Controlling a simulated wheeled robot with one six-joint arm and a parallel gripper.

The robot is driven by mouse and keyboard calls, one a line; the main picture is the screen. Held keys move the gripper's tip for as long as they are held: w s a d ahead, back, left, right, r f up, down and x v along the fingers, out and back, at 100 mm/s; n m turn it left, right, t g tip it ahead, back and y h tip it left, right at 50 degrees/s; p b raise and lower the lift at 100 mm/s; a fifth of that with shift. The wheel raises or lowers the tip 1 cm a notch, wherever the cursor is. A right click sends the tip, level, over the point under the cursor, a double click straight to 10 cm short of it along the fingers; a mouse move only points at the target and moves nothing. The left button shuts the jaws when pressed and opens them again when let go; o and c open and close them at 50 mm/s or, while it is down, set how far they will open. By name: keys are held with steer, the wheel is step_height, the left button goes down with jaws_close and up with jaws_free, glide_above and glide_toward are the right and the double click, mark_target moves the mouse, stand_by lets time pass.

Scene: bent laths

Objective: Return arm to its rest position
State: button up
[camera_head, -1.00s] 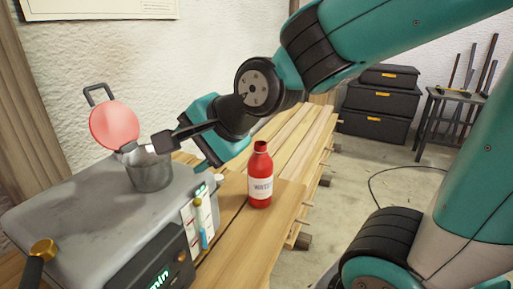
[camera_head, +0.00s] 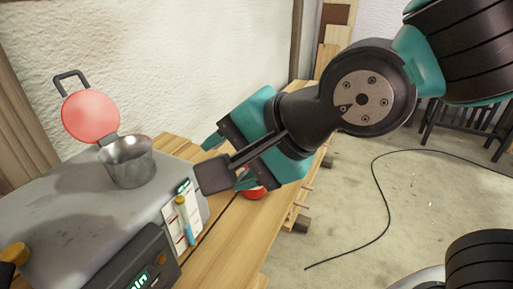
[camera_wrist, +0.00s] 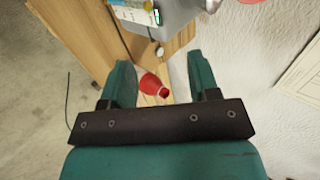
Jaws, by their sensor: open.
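My gripper (camera_head: 225,165) is open and empty above the wooden bench in the head view. In the wrist view its two teal fingers (camera_wrist: 160,72) stand wide apart with nothing held between them. Past the fingers, a red bottle (camera_wrist: 150,83) shows in the gap, apart from them. In the head view my gripper hides most of the bottle, and only a red lower part (camera_head: 255,193) shows below it. My arm reaches in from the upper right.
A grey box (camera_head: 60,205) stands at left, carrying a metal pot (camera_head: 127,163) with a raised red lid (camera_head: 90,116). A control unit (camera_head: 135,265) and a card with a marker (camera_head: 182,215) are beside it. A cable (camera_head: 375,190) lies on open floor at right.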

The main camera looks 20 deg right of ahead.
steer(key=s+d+n+g+h+p, duration=0.2)
steer(key=s+d+n+g+p, duration=0.3)
steer(key=n, duration=1.1)
steer(key=shift+s+d+r+g+h, duration=0.3)
steer(key=shift+s+d+g+h, duration=0.1)
steer(key=shift+s+d+g, duration=0.7)
steer(key=shift+w, duration=0.1)
